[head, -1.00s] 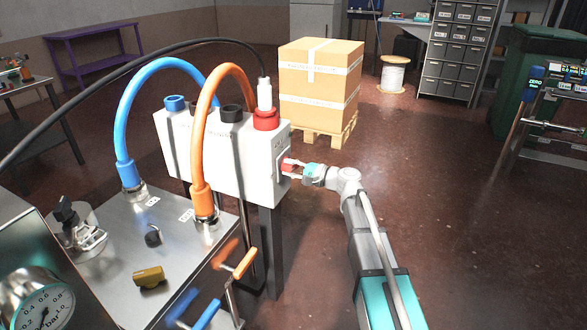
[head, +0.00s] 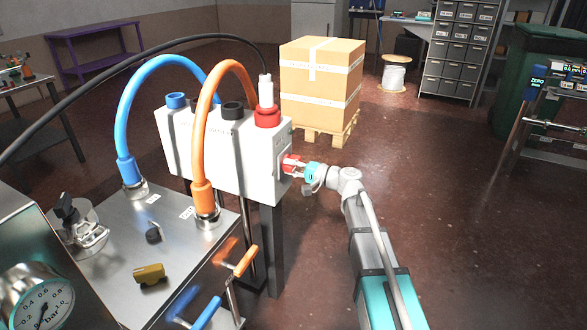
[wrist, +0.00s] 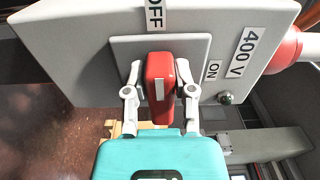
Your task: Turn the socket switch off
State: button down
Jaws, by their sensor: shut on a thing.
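The socket switch is a red handle (wrist: 160,82) on a light grey plate (wrist: 125,48) on the side of a white box (head: 240,170). In the wrist view the handle stands upright in the picture, in line with the OFF label (wrist: 154,14) above it. The ON label (wrist: 213,70) is to its right. My gripper (wrist: 160,92) is shut on the red handle, one finger on each side. In the head view the red handle (head: 291,165) shows between my gripper (head: 296,168) and the box side, partly covered by the fingers.
A red plug (head: 267,116) with a black cable sits on top of the box. Blue (head: 123,120) and orange (head: 201,140) hoses arch at left. A small dark green lamp (wrist: 225,97) is beside ON.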

jog(key=c, duration=0.6)
grip_release()
jog(key=shift+s+a, duration=0.1)
jog(key=shift+s, duration=0.05)
jog(key=shift+o, duration=0.8)
jog(key=v, duration=1.2)
